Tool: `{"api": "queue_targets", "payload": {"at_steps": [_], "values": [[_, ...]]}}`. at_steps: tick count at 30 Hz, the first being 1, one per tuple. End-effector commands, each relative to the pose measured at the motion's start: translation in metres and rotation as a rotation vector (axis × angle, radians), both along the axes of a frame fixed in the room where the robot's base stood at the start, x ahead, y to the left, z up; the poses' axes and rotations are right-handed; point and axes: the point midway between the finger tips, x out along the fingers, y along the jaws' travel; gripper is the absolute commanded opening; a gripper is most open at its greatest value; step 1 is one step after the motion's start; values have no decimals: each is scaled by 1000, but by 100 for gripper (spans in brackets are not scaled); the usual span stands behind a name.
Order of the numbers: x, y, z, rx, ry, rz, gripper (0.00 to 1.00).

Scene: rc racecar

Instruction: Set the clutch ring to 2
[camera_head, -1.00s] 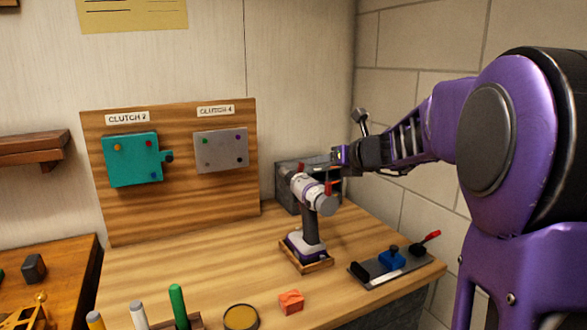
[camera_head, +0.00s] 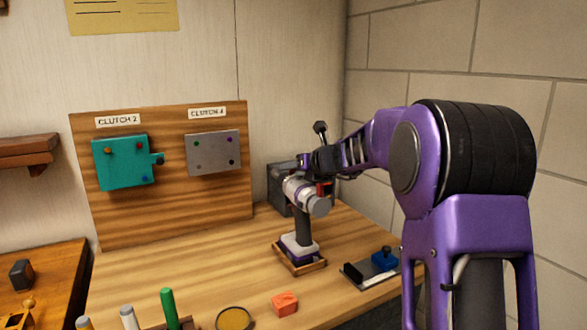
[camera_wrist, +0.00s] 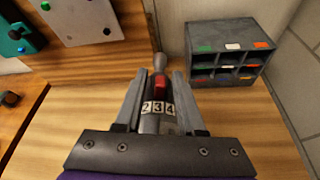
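The drill (camera_head: 303,225) stands upright in a wooden cradle (camera_head: 300,260) on the bench, its grey-and-white head level. In the wrist view its clutch ring (camera_wrist: 158,108) shows the white labels 2, 3 and 4. A red mark (camera_wrist: 161,81) lies just beyond the ring, closest in line with the 3. My gripper (camera_wrist: 161,78) is over the drill head, with one finger on each side of the ring. The fingers look spread; whether they touch the ring is unclear. In the head view my wrist hides part of the drill head.
A wooden board behind holds a teal plate (camera_head: 120,165) labelled CLUTCH 2 and a grey plate (camera_head: 214,153) labelled CLUTCH 4. A grey compartment rack (camera_wrist: 228,50) stands beyond the drill. An orange block (camera_head: 285,304) and a tray (camera_head: 365,271) lie nearby.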

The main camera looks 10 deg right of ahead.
Motion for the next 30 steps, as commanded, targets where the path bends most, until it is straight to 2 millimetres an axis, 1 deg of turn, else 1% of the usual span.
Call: {"api": "queue_targets", "payload": {"at_steps": [1,3,5,6,14,16,24,27,30], "values": [[0,0,0,0,0,0,27],[0,0,0,0,0,0,14],[0,0,0,0,0,0,4],[0,0,0,0,0,0,0],[0,0,0,-3,-1,0,0],[-1,2,-1,-32,-10,1,0],[-6,18,-4,-348,-114,2,0],[-7,20,-2,-416,-135,0,0],[-7,20,-1,-436,-141,-1,0]]}}
